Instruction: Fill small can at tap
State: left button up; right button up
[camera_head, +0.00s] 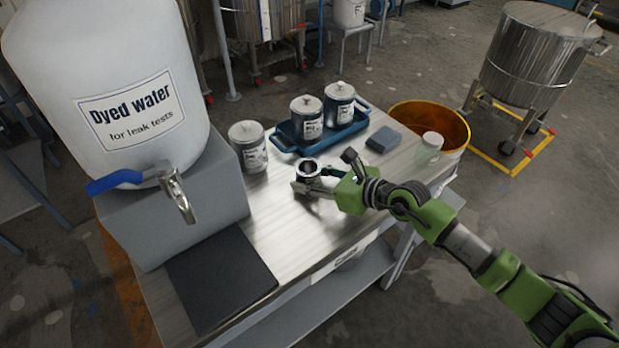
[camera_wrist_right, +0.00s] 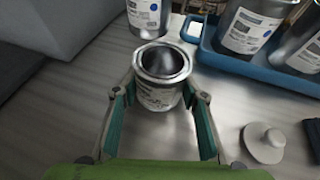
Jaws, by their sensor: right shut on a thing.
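My right gripper (camera_head: 316,180) is shut on the small can (camera_head: 308,167), an open-topped metal can with a pale label. It is upright on or just above the table; I cannot tell which. In the wrist view the can (camera_wrist_right: 163,68) stands between the fingers of the right gripper (camera_wrist_right: 162,100), and its inside looks bare metal. The white dyed water container (camera_head: 100,60) is on a grey block at the left, with a metal tap (camera_head: 180,198) and blue lever (camera_head: 113,181). The tap spout is left of the can and apart from it. My left gripper is not in view.
A black mat (camera_head: 220,275) lies in front of the grey block (camera_head: 200,210). A lidded can (camera_head: 248,150) stands behind my gripper, beside a blue tray (camera_head: 345,134) with two lidded cans. A grey knobbed lid (camera_wrist_right: 264,145) lies right of the gripper. An orange tub (camera_head: 455,125) is at right.

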aim_at(300, 168)
jog(key=shift+r, duration=0.45)
notch_tip(300, 168, up, 2)
jog(key=shift+s+r, duration=0.15)
jog(key=shift+r, duration=0.05)
jog(key=s+d+r+b, duration=0.1)
jog(key=s+r, duration=0.8)
jog(key=s, duration=0.4)
jog(key=shift+s+d+r+b, duration=0.25)
jog(key=shift+s+d+b, duration=0.05)
jog(key=shift+d+b, duration=0.05)
